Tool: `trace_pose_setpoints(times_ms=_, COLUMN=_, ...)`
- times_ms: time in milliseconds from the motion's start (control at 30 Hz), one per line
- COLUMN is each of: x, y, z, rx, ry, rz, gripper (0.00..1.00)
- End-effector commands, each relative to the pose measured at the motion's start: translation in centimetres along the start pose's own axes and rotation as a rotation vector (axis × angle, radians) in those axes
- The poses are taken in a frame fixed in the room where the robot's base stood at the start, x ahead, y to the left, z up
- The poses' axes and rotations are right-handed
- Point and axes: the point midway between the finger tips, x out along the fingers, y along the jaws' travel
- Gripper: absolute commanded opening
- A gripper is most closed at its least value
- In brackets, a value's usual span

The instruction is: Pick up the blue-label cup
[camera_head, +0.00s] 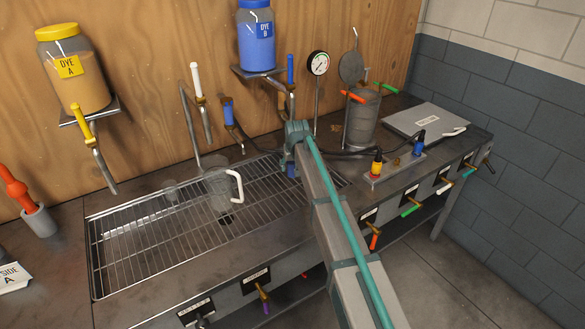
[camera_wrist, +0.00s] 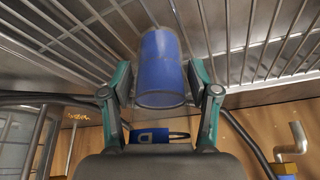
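The blue-label cup (camera_wrist: 162,65) is upside down in the wrist view, a clear cup wrapped in a broad blue band. It stands between the two fingers of my gripper (camera_wrist: 160,72). The fingers are spread on either side of it, with narrow gaps apparent; contact is not clear. In the head view my gripper (camera_head: 290,155) is low at the right part of the sink grate, and a small blue piece of the cup (camera_head: 291,171) shows beside it. The arm hides most of the cup there.
Taps and the blue dye B jar (camera_head: 256,45) hang behind. A metal canister (camera_head: 362,120) stands to the right.

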Motion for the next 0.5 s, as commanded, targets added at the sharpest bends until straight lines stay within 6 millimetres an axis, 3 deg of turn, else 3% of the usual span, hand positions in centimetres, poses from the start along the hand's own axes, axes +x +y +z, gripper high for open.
trace_pose_setpoints(times_ms=33, x=-0.01, y=0.0, z=0.0, rx=0.0, ry=0.0, rz=0.0, gripper=0.47)
trace_pose_setpoints(times_ms=267, x=-0.02, y=0.0, z=0.0, rx=0.0, ry=0.0, rz=0.0, gripper=0.08)
trace_pose_setpoints(times_ms=500, x=-0.05, y=0.0, z=-0.01, rx=0.0, ry=0.0, rz=0.0, gripper=0.07)
